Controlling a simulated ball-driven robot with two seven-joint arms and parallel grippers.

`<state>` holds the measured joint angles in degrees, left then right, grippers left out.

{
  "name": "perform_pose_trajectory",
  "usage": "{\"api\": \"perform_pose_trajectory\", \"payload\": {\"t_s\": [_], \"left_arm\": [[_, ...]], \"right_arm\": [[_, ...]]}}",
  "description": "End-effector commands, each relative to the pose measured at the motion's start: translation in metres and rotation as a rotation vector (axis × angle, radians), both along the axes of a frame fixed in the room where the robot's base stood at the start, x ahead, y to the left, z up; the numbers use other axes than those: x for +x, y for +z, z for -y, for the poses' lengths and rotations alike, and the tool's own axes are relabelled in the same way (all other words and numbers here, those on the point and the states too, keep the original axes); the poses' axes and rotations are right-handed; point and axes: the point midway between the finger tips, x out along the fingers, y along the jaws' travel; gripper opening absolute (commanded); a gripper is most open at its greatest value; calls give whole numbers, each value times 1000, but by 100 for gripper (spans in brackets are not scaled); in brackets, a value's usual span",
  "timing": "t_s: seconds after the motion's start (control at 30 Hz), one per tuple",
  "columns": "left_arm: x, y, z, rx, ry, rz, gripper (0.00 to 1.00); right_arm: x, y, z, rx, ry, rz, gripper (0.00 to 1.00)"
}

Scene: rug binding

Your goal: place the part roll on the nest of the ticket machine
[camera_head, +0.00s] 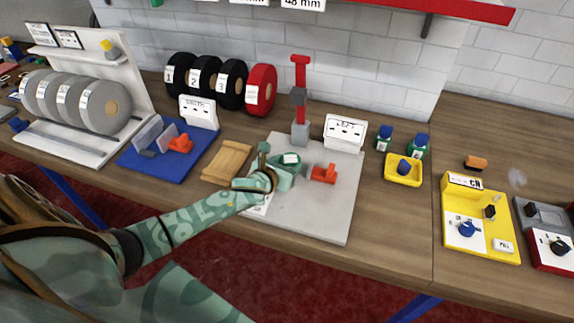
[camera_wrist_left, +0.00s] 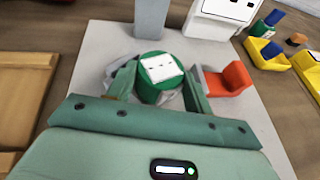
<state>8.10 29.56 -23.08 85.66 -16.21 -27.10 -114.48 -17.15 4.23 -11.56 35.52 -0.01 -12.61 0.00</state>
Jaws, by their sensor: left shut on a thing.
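A short green roll with a white label on top, apparently the part roll (camera_head: 290,158), is upright over the grey plate (camera_head: 335,215). My left gripper (camera_head: 283,172) is shut around it, with a finger on each side in the left wrist view (camera_wrist_left: 158,92). The roll also shows there (camera_wrist_left: 150,91), with a pale grey shape around its lower part; I cannot tell whether the roll touches it. An orange clamp (camera_head: 324,174) sits on the plate to the right of the roll. A red and grey post (camera_head: 300,105) stands behind it. My right gripper is not in view.
A wooden block (camera_head: 228,161) and a blue tray (camera_head: 150,168) lie to the left. A white sign (camera_head: 345,134) stands behind the plate. A yellow dish (camera_head: 404,180), a yellow machine (camera_head: 503,242) and a red-grey machine (camera_head: 560,262) are to the right. Tape rolls line the back wall.

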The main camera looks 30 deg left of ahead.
Motion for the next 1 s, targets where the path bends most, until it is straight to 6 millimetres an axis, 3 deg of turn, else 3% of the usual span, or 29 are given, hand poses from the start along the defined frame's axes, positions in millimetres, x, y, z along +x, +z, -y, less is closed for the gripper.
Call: {"api": "perform_pose_trajectory", "payload": {"t_s": [0.17, 0.2, 0.23, 0.57, 0.67, 1.0], "left_arm": [[0, -3, 0, 0, 0, 0, 27], [0, -3, 0, 0, 0, 0, 57], [0, -2, 0, 0, 0, 0, 60], [0, 3, 0, 0, 0, 1, 60], [-13, 7, 1, 0, -2, -1, 60], [-85, 38, 3, 0, -1, -1, 60]], "right_arm": [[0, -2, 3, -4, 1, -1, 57], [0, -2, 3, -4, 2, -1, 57], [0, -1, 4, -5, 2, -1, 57], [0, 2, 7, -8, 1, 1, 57], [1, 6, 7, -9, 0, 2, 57], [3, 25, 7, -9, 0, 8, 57]]}}
